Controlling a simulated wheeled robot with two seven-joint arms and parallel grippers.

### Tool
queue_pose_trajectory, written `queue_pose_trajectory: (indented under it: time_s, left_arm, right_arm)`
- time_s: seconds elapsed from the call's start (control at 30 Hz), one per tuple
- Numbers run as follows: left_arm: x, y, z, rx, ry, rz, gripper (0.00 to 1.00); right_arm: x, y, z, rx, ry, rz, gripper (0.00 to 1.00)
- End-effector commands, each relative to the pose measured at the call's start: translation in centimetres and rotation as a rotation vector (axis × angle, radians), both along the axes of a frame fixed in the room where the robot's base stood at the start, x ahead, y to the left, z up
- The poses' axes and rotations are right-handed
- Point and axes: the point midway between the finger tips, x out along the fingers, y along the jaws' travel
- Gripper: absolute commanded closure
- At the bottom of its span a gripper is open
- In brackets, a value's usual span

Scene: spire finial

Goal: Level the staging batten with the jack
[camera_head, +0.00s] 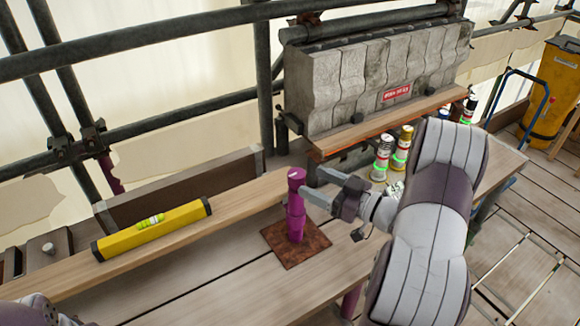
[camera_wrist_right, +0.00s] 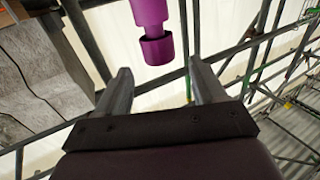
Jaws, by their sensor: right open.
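The purple jack (camera_head: 296,212) stands upright on a rusty square plate (camera_head: 287,252) on the deck. The staging batten (camera_head: 235,203), a long pale plank, runs from lower left up to the jack's head; I cannot tell whether it touches. A yellow spirit level (camera_head: 170,226) lies on the batten, with a green vial whose bubble is too small to read. My right gripper (camera_head: 311,181) is open just right of the jack's upper part. In the right wrist view the jack (camera_wrist_right: 157,50) shows beyond and between the open fingers. My left gripper is not visible.
A grey carved stone block (camera_head: 375,80) with a red label sits on a board behind the jack. Scaffold tubes (camera_head: 265,75) cross the back. A yellow bin (camera_head: 555,90) stands far right. Deck left of the jack plate is clear.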

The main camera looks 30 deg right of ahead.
Motion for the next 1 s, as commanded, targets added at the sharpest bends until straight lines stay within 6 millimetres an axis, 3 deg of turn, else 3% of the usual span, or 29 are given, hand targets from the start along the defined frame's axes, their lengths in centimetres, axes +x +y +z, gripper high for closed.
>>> queue_pose_trajectory:
  time_s: [0.1, 0.3, 0.5, 0.73, 0.77, 0.9, 1.0]
  left_arm:
    - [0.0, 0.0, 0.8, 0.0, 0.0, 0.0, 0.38]
    - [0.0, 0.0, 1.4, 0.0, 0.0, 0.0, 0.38]
    - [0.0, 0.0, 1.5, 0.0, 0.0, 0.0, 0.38]
    - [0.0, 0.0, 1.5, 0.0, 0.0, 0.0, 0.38]
    - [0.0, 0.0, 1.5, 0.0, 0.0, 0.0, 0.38]
    - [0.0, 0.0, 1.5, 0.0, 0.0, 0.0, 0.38]
    - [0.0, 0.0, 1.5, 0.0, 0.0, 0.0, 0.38]
  right_arm:
    - [2.6, 1.6, 0.3, 0.0, 0.0, 0.005, 0.3]
    - [5.6, 3.2, 0.2, 0.0, 0.0, 0.002, 0.3]
    - [6.9, 3.8, 0.1, -0.001, 0.0, -0.002, 0.3]
    - [6.9, 3.8, 0.0, -0.001, 0.0, -0.002, 0.3]
    - [6.9, 3.8, 0.0, 0.0, -0.001, -0.002, 0.34]
    - [6.9, 3.8, 0.0, -0.001, 0.0, -0.002, 0.79]
    - [6.9, 3.8, 0.0, 0.0, 0.0, -0.002, 0.82]
